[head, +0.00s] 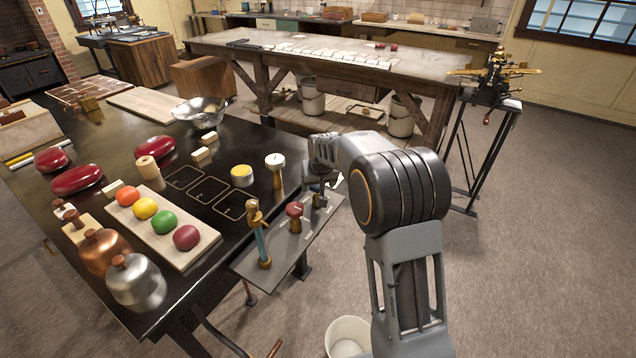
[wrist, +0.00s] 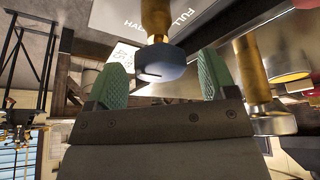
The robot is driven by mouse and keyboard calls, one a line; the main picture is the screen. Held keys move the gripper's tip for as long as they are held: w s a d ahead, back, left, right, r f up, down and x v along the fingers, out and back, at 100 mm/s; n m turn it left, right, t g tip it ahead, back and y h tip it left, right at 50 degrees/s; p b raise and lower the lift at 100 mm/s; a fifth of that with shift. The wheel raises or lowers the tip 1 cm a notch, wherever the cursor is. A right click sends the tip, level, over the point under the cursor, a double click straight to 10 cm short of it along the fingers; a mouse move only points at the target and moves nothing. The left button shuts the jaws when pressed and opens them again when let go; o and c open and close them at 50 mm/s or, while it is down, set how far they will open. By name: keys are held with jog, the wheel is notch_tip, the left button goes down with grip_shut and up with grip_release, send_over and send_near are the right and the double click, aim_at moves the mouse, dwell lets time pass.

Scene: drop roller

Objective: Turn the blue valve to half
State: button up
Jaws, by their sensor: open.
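The blue valve (wrist: 160,64) is a dark blue knob on a brass stem, at the top middle of the wrist view. It stems from a grey panel (wrist: 117,18), where the printed words HALF and FULL show. My gripper (wrist: 163,82) is open, its two green fingertips on either side of the blue knob with a visible gap at each side. Which mark the knob points at cannot be told. In the head view my gripper (head: 318,184) is low over the panel's (head: 280,250) far end, and my arm hides most of the blue valve.
A red knob (head: 294,210) and a brass-topped lever with a blue shaft (head: 259,235) stand on the same panel, close to my gripper.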

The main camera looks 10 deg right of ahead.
jog(key=shift+w+f, duration=0.1)
jog(key=shift+f, duration=0.05)
jog(key=c, duration=0.9)
